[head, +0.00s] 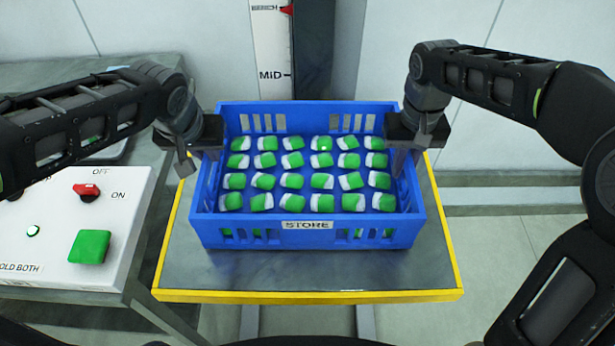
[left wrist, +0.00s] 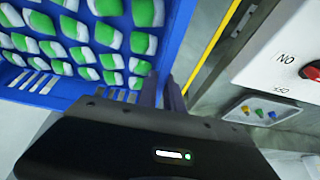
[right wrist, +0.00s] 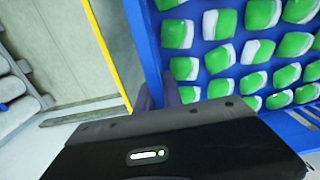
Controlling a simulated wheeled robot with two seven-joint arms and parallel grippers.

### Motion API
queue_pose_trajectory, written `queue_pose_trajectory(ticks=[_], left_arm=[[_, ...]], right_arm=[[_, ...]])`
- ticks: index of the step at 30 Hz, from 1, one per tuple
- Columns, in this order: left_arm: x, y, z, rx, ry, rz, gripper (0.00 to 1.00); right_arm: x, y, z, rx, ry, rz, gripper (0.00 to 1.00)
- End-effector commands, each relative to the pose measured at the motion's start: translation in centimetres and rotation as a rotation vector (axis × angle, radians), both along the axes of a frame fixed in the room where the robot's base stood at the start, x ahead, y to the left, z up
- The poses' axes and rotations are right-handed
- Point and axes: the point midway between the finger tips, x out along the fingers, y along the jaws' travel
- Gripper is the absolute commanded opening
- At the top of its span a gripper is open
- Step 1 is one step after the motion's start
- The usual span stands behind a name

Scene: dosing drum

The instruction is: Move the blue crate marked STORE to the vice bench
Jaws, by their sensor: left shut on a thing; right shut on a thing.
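The blue crate (head: 310,238) with a STORE label on its front wall is in the middle of the head view, over a grey, yellow-edged platform (head: 310,275). Several green-and-white packs (head: 292,161) lie in rows inside it. My left gripper (head: 207,160) is shut on the crate's left wall; the crate also shows in the left wrist view (left wrist: 172,40). My right gripper (head: 402,160) is shut on the right wall; the crate shows in the right wrist view (right wrist: 152,50). I cannot tell whether the crate's bottom touches the platform. No vice is recognisable in view.
A white control box (head: 60,225) with a red switch (head: 86,191) and a green button (head: 90,246) stands close at left. A post with a scale (head: 272,50) marked BENCH and MID rises behind the crate. Floor shows at right.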

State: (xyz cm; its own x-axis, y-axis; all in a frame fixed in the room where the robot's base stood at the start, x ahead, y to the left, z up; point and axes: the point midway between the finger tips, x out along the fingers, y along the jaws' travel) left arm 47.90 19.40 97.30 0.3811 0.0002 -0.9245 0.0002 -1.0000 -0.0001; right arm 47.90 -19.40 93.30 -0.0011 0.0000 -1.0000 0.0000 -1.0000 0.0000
Motion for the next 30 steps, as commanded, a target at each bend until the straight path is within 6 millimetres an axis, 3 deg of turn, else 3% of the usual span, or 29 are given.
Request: queue_pose_trajectory(ticks=[11, 30], left_arm=[[0.2, 0.0, 0.9, 0.000, -0.009, -0.001, 0.00], [0.2, 0.0, 5.3, 0.000, -0.008, -0.001, 0.00]], right_arm=[[0.1, 0.0, 0.8, 0.001, -0.005, 0.000, 0.00], [0.1, 0.0, 5.2, 0.001, -0.004, 0.000, 0.00]])
